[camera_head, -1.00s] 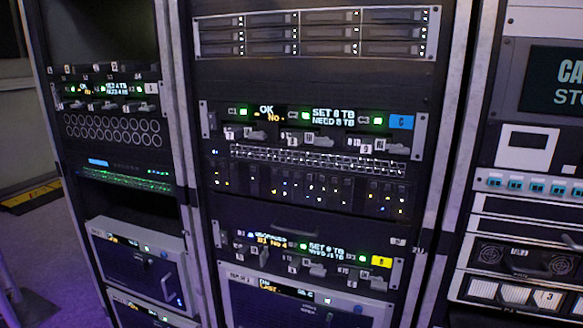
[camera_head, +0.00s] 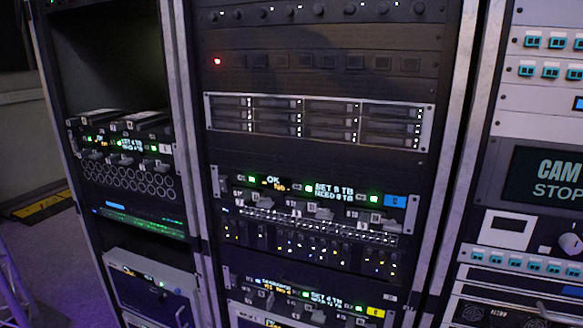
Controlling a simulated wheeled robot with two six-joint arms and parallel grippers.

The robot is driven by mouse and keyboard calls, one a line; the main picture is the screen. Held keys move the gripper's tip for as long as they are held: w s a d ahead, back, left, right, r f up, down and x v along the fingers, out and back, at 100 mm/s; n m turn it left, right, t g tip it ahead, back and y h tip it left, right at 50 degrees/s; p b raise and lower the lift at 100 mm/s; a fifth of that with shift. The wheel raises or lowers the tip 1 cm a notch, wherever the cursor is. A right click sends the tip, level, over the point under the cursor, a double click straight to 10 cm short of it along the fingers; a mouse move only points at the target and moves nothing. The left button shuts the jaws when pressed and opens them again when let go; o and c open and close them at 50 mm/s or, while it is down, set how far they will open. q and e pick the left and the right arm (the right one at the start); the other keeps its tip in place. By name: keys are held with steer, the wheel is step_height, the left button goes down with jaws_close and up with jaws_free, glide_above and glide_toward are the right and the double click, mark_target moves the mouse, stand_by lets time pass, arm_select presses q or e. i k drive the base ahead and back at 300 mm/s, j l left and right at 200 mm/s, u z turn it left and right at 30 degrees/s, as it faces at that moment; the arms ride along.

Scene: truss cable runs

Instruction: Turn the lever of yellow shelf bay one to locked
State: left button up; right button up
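The yellow-tagged shelf (camera_head: 330,297) is low in the middle rack, with a yellow B tag (camera_head: 375,312) at its right end. Its small displays are lit, with several green lights, and most of the text is too blurred to read. The lever of bay one (camera_head: 270,299) is at the left part of this shelf. It seems to stand more upright than the levers to its right, but it is too small and dark to be certain. The shelf sits close to the lower picture edge. Neither of my grippers is in view.
Above is a similar shelf with a blue C tag (camera_head: 395,201) and its own levers. A grey drive panel (camera_head: 320,122) is higher up. A left rack holds another lever shelf (camera_head: 125,150). Floor with a yellow-black strip (camera_head: 40,206) shows at far left.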

mark_target(271, 299)
steer(key=k+l+u, duration=0.15)
steer(key=k+l, duration=0.15)
steer(key=l, duration=0.15)
steer(key=k+l+u, duration=0.2)
steer(key=k+l, duration=0.15)
steer(key=l+z, duration=0.1)
steer(key=z, duration=0.25)
steer(key=i+j+z, duration=0.1)
steer(key=j+z, duration=0.25)
steer(key=j, duration=0.15)
steer(key=i+j+z, duration=0.1)
steer(key=j+z, duration=0.25)
steer(key=j, duration=0.15)
steer(key=j+z, duration=0.35)
steer(key=j, duration=0.7)
steer(key=k+j+z, duration=0.1)
steer(key=j, duration=1.6)
steer(key=i+j, duration=0.15)
steer(key=j, duration=0.1)
